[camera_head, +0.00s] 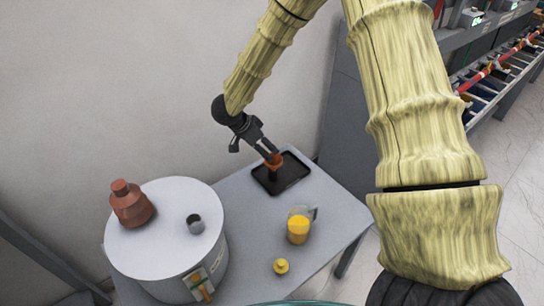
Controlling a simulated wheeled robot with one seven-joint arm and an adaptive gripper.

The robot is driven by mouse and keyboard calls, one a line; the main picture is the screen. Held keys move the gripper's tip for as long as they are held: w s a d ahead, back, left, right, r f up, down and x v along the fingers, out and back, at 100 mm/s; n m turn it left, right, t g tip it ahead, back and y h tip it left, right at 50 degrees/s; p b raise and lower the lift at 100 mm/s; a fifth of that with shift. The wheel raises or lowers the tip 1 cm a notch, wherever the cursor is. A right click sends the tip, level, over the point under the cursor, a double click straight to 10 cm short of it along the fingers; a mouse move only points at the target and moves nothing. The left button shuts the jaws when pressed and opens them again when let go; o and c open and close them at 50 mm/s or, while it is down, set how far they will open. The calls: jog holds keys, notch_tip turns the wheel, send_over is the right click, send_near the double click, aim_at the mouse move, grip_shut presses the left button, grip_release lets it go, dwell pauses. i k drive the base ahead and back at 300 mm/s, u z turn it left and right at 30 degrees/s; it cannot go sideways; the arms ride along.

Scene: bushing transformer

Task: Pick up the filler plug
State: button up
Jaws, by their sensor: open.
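A small yellow knobbed piece (281,266), which looks like the filler plug, stands on the grey table (335,225) near its front edge. My gripper (272,158) is well away from it, pointing down over the black tray (293,178) at the back of the table. The gripper is open. An orange-brown piece (274,162) shows right at its fingertips, above the tray; I cannot tell whether they touch. The white round transformer tank (160,245) stands at the left, with a short grey filler neck (195,223) on its lid.
A reddish-brown bushing (130,204) stands upright on the tank lid. A clear jug with yellow liquid (299,228) stands between the tray and the yellow piece. A wall is behind; a shelf rack (495,75) is at the right.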

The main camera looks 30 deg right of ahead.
aim_at(280, 266)
jog(key=z, duration=1.1)
